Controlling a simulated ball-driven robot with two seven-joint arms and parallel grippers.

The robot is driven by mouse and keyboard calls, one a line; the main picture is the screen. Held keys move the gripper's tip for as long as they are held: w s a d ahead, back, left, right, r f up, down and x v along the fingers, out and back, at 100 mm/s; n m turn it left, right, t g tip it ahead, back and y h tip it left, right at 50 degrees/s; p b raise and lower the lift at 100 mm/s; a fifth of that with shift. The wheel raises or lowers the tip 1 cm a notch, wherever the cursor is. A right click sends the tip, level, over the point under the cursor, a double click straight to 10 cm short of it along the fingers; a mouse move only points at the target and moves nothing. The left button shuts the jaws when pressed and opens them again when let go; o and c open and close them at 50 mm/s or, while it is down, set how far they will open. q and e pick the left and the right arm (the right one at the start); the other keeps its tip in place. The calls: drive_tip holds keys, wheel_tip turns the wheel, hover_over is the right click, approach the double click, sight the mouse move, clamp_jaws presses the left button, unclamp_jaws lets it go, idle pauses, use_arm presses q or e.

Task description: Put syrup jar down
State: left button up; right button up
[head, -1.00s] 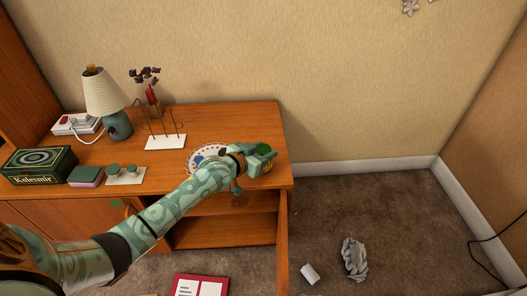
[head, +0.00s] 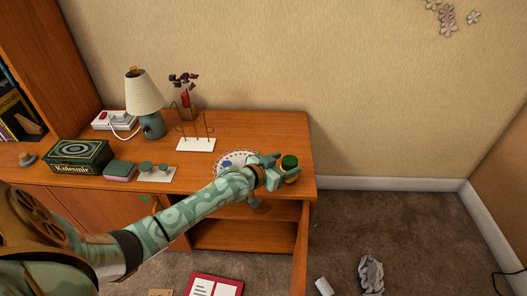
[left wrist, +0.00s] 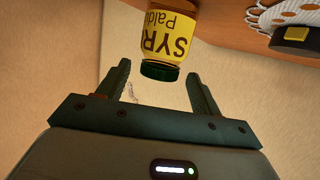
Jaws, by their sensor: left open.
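The syrup jar (head: 290,161), with a green lid, stands near the right end of the wooden cabinet top (head: 237,128). In the left wrist view the syrup jar (left wrist: 168,38) appears upside down, with a yellow label and dark green lid, its base out of frame. My left gripper (head: 280,168) is at the jar's left front side in the head view. In the left wrist view the left gripper (left wrist: 158,78) is open, its fingers apart with the jar's lid between or just beyond the tips; contact cannot be told. My right gripper is out of view.
A wire stand on a white base (head: 196,145), a lamp (head: 146,93), a dark green box (head: 80,157) and a sponge (head: 119,171) are farther left. The cabinet's right edge is close to the jar.

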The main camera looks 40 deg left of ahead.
use_arm(q)
drive_tip(key=r+p+v, duration=0.1)
drive_tip(key=p+v, duration=0.3)
drive_tip(key=v, duration=0.4)
drive_tip(key=s+d+f+m+g+h, duration=0.15)
drive_tip(key=s+d+f, duration=0.35)
drive_tip(key=s+d, duration=0.55)
drive_tip(key=s+a+f+g+y, duration=0.25)
drive_tip(key=s+f+g, duration=0.65)
drive_tip(key=s+f, duration=2.05)
drive_tip(key=s+m+g+y, duration=0.1)
drive_tip(key=s+g, duration=0.4)
drive_tip(key=s, duration=1.9)
drive_tip(key=shift+s+d+f+g, duration=0.2)
drive_tip(key=shift+s+f+g, duration=0.15)
drive_tip(key=shift+s+f, duration=0.1)
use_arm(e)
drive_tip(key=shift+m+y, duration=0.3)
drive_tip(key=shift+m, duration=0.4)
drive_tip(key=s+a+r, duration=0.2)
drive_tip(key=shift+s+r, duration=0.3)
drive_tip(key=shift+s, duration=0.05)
